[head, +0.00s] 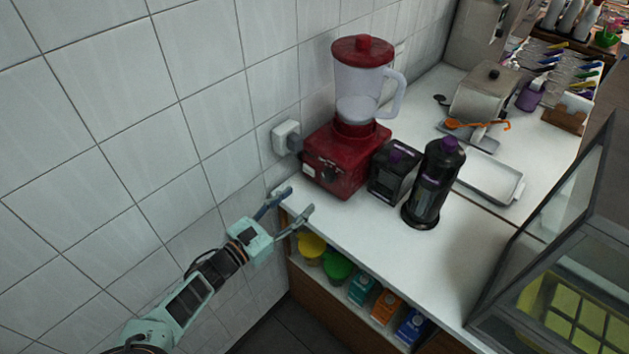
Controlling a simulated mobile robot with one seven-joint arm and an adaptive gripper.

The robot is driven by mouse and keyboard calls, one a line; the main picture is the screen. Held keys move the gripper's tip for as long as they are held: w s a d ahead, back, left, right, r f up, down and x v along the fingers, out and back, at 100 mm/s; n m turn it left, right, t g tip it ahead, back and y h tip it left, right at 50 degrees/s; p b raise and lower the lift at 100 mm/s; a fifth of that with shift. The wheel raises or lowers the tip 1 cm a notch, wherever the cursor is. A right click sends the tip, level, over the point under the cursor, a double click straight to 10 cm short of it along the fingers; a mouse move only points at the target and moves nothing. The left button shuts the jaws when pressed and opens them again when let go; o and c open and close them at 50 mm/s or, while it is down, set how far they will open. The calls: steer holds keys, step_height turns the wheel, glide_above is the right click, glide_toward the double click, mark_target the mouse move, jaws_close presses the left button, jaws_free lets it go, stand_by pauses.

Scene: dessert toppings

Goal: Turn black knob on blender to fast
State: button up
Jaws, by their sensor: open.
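A red blender (345,157) stands on the white counter against the tiled wall. It has a clear jar (358,92) with a handle on the right and a red lid on top. Its black knob (328,174) is on the front face of the red base, facing my arm; its setting is too small to read. My gripper (289,200) is open and empty at the counter's near left corner. It is in front of and below the knob, apart from the blender.
A black box-shaped container (393,172) and a black bottle with a purple cap (434,185) stand right of the blender. A wall socket (286,137) is at its left. Shelves below hold cups and cartons. A glass case (560,260) stands at the right.

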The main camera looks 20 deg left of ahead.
mark_target(325, 179)
steer(key=x, duration=1)
steer(key=shift+w+d, duration=0.15)
steer(key=shift+w, duration=0.2)
steer(key=shift+c, duration=0.4)
steer(key=c, duration=1.1)
steer(key=shift+o, duration=0.2)
